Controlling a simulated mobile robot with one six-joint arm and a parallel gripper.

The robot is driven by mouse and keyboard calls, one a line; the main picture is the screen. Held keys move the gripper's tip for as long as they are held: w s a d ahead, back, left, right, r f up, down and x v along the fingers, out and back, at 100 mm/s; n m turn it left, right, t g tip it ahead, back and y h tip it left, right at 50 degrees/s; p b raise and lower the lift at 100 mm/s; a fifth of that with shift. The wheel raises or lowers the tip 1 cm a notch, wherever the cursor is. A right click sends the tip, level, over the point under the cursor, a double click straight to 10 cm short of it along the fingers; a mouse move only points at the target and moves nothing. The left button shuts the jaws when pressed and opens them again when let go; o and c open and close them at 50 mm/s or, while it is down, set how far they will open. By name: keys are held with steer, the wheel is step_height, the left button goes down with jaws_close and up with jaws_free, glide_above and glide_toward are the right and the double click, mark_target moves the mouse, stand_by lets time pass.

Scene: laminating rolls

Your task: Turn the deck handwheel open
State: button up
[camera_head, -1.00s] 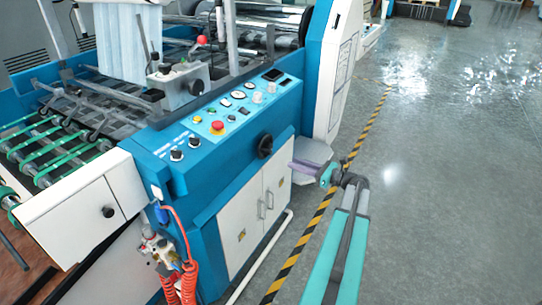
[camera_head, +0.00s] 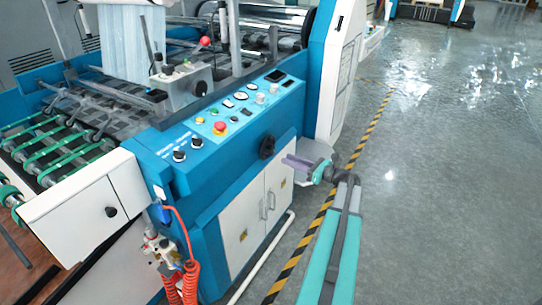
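The deck handwheel (camera_head: 266,147) is a small black wheel on the blue front of the machine, below the right end of the sloped control panel. My gripper (camera_head: 290,161), with pale purple fingers, reaches in from the right. In the picture its tips are just right of and a little below the handwheel, with a gap between them. The gripper is small in view, so its finger spacing is unclear. Nothing shows between the fingers.
The control panel (camera_head: 238,108) has several knobs and a red stop button (camera_head: 219,128). White cabinet doors (camera_head: 262,205) with handles lie below the handwheel. A white and blue machine column (camera_head: 333,75) stands to the right. The floor (camera_head: 440,180) beyond the striped line is clear.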

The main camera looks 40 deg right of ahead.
mark_target(273, 155)
steer(key=x, duration=0.9)
steer(key=shift+c, duration=0.5)
jaws_close()
steer(key=shift+a, duration=0.5)
steer(key=shift+d+f, duration=0.15)
steer(key=shift+d, duration=0.2)
